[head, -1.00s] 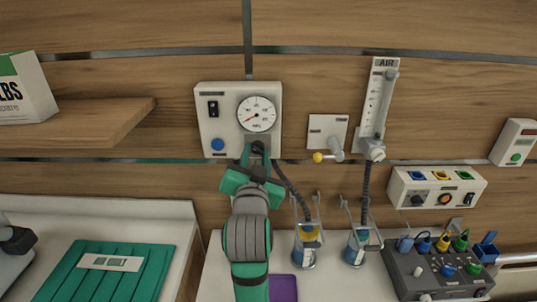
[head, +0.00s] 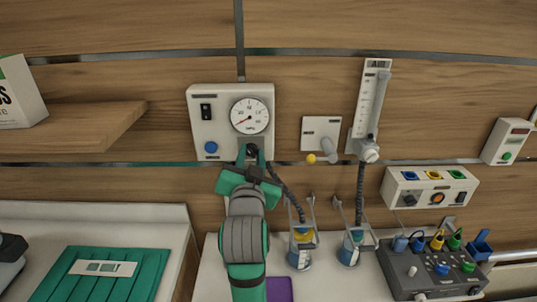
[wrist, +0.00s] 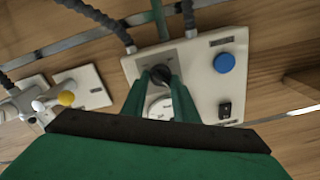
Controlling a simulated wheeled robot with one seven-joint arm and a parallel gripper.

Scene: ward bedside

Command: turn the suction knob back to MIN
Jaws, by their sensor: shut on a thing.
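The suction unit (head: 196,130) is a pale wall box with a round gauge (head: 249,116), a black switch and a blue button. Its dark suction knob (wrist: 160,74) sits on a grey plate below the gauge. My gripper (head: 252,155) reaches up from below in the head view, its fingers shut on the knob. In the wrist view the two green fingers (wrist: 165,88) are on either side of the knob. The gauge needle points to the lower left. The knob's markings are too small to read, and the fingers hide part of the gauge in the wrist view.
A dark hose (head: 288,190) runs down just right of my gripper to a jar (head: 300,256). A wall outlet with a yellow ball (head: 310,158) and an AIR flowmeter (head: 369,105) are to the right. A wooden shelf (head: 90,130) juts out at left.

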